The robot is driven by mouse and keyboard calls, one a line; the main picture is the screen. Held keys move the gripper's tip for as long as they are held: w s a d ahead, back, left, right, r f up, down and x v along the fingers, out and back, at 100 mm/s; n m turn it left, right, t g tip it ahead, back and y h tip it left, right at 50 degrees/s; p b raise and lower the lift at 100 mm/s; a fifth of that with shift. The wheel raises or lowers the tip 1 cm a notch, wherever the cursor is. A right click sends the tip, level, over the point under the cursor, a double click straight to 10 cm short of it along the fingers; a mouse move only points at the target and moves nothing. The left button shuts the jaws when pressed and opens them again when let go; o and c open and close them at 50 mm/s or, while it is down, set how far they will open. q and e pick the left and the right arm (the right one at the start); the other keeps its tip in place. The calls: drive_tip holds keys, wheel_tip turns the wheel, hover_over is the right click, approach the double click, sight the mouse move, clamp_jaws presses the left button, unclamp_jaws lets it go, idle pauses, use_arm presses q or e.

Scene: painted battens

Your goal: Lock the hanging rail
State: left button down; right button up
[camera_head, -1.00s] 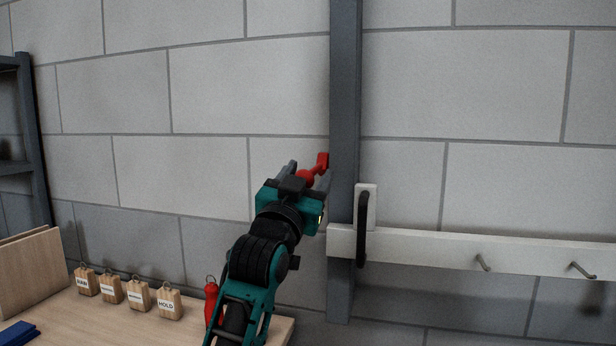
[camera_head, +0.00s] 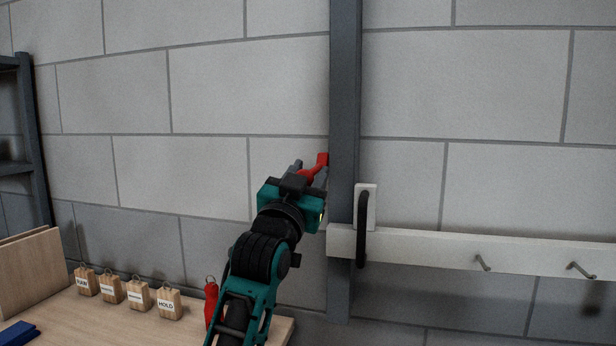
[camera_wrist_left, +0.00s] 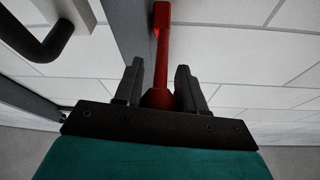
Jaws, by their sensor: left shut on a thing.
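The white hanging rail (camera_head: 430,247) runs across the wall at the right, with its left end at the grey upright post (camera_head: 345,120). A black handle (camera_head: 363,228) stands on a white plate at that end; it also shows in the left wrist view (camera_wrist_left: 50,42). A red lever (camera_head: 321,160) sits at the post's left side above the rail. My left gripper (camera_head: 308,170) is shut on the red lever, and in the left wrist view the lever's red shaft (camera_wrist_left: 162,60) runs up from between the fingers. My right gripper is not in view.
A wooden bench (camera_head: 70,318) at lower left carries several labelled wooden blocks (camera_head: 168,303). A red object with a ring (camera_head: 211,300) stands beside my left arm. Hooks (camera_head: 482,263) stick out from the rail. Wall left of the post is clear.

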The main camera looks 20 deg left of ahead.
use_arm(q)
drive_tip(key=shift+w+f, duration=0.15)
drive_tip(key=shift+f, duration=1.05)
drive_tip(key=shift+f, duration=0.35)
drive_tip(key=c, duration=0.8)
unclamp_jaws()
drive_tip(key=shift+w, duration=0.1)
drive_tip(key=shift+r, duration=0.2)
drive_tip(key=v, duration=1.2)
